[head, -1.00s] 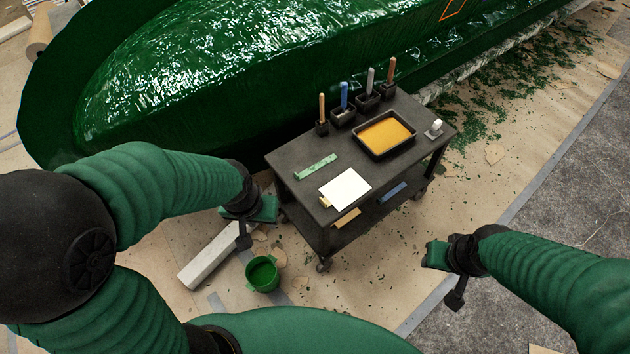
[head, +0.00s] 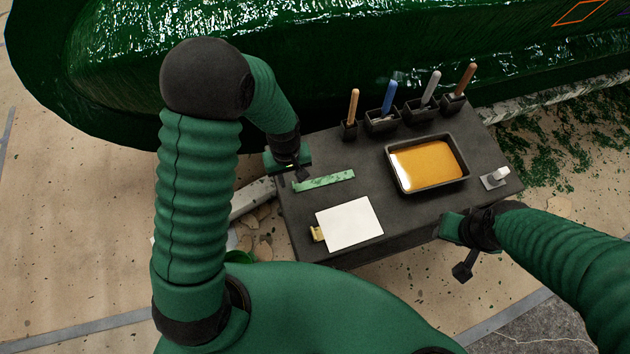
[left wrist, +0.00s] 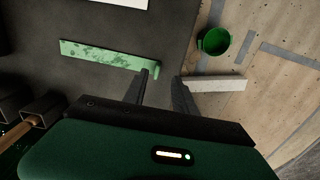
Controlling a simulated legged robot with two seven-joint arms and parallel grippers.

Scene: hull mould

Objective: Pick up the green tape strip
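The green tape strip (head: 324,181) lies flat on the left part of the black cart top (head: 290,218). It also shows in the left wrist view (left wrist: 108,56), mottled green, with one end close to a fingertip. My left gripper (head: 300,175) is over the cart's left edge, by the strip's left end. In the left wrist view its two fingers (left wrist: 162,76) are apart with nothing between them. My right gripper (head: 446,225) is by the cart's front right edge; its fingers are too unclear to tell open or shut.
A white sheet (head: 349,223) lies in front of the strip. A tray of amber liquid (head: 427,164) sits to the right. Several handled tools stand in black holders (head: 382,121) at the back. The green hull (head: 330,50) is behind. A green bucket (left wrist: 214,41) stands on the floor.

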